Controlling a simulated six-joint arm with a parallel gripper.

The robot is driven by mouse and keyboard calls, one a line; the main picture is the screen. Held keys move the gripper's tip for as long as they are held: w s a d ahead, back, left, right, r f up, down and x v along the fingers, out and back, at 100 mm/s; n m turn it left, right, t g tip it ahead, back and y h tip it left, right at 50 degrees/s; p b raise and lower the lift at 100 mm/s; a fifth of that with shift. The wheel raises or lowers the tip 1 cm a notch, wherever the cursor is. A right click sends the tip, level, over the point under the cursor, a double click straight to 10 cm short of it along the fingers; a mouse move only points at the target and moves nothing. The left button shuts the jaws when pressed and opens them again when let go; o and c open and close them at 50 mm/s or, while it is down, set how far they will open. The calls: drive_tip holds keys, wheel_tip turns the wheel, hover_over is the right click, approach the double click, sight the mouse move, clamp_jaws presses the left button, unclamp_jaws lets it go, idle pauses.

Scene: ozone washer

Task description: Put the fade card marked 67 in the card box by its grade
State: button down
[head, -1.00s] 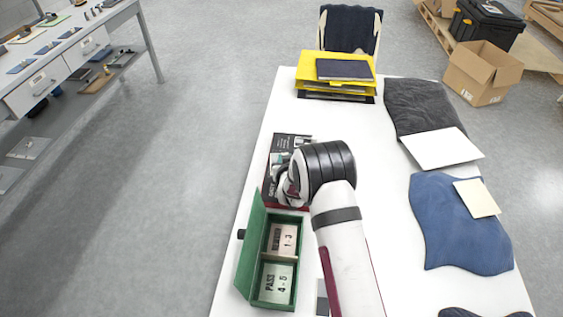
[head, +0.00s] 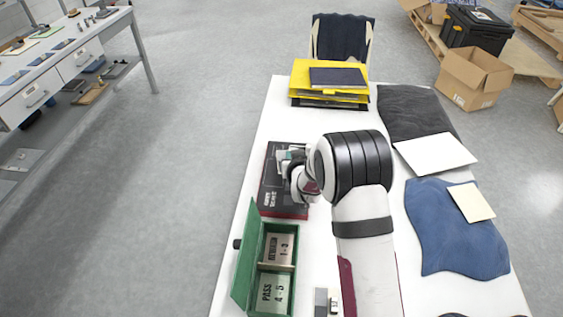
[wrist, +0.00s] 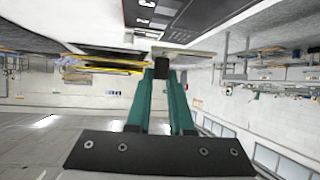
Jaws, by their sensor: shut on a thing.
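The card box (head: 250,246) is green and stands at the front left of the white table with its lid swung open to the left. Its far compartment bears a plate (head: 279,249) marked 1-3, and its near one a plate (head: 273,292) marked PASS 4-5. My gripper (head: 288,160) is over the dark printed board, beyond the box. In the wrist view, my gripper's green fingers (wrist: 162,70) are closed on a thin pale card (wrist: 184,54), seen nearly edge-on. I cannot read a number on it.
The dark printed board (head: 270,198) lies just beyond the box. A small grey block (head: 321,302) lies right of the box. Yellow trays (head: 300,77) stand at the far end. Blue cloth (head: 445,245) and a white sheet (head: 435,152) lie on the right.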

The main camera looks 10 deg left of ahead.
drive_tip(key=s+d+r, duration=0.2)
drive_tip(key=d+r, duration=0.2)
drive_tip(key=d, duration=0.3)
drive_tip(key=shift+m+h, duration=0.6)
drive_tip(key=shift+h, duration=0.1)
drive_tip(key=s+a+f, duration=0.1)
drive_tip(key=s+a, duration=0.2)
drive_tip(key=s+a+f, duration=0.2)
drive_tip(key=s, duration=0.1)
drive_tip(key=s+a+f, duration=0.1)
drive_tip(key=s+a, duration=0.2)
drive_tip(key=s, duration=0.1)
drive_tip(key=shift+a+f, duration=0.35)
drive_tip(key=shift+f, duration=0.05)
drive_tip(key=shift+m+h, duration=0.4)
drive_tip(key=s, duration=0.3)
drive_tip(key=s+f, duration=0.1)
drive_tip(key=s, duration=0.3)
drive_tip(key=s+d, duration=0.1)
drive_tip(key=s, duration=0.3)
drive_tip(key=shift+s+f, duration=0.1)
drive_tip(key=shift+f, duration=0.3)
